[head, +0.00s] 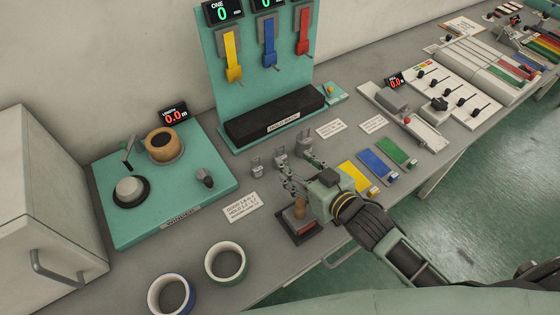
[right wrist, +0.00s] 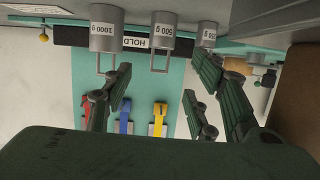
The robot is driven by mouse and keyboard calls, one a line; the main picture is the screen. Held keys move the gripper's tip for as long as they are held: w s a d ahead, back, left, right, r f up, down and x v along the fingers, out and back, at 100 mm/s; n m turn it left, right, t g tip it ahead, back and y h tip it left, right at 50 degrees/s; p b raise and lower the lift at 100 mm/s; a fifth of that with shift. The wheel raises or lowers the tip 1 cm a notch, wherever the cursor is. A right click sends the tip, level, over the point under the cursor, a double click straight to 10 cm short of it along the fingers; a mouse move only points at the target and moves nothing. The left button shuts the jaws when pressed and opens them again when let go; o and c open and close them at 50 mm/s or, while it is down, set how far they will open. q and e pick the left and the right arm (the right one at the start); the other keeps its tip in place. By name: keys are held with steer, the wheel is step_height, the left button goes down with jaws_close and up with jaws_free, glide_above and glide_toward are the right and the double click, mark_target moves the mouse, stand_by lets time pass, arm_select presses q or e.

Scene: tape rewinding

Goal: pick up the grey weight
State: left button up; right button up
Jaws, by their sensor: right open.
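Three grey weights with wire-like handles stand in a row on the bench: the 250 g weight (head: 257,169), the 500 g weight (head: 280,159) and the 1000 g weight (head: 305,146). The upside-down right wrist view shows their labels: 1000 g (right wrist: 105,30), 500 g (right wrist: 161,35) and 250 g (right wrist: 207,36). My right gripper (head: 302,172) is open and empty, just in front of the row. In the wrist view its spread fingers (right wrist: 157,98) lie on either side of the 500 g handle's line, apparently short of it. My left gripper is not in view.
A winding station (head: 215,160) and two rings (head: 226,262) are at left. Coloured cards (head: 378,163) lie to the right.

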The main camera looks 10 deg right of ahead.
mark_target(283, 158)
steer(key=p+x, duration=0.1)
steer(key=x, duration=0.6)
steer(key=shift+c, duration=0.7)
jaws_close()
steer(key=shift+r, duration=0.15)
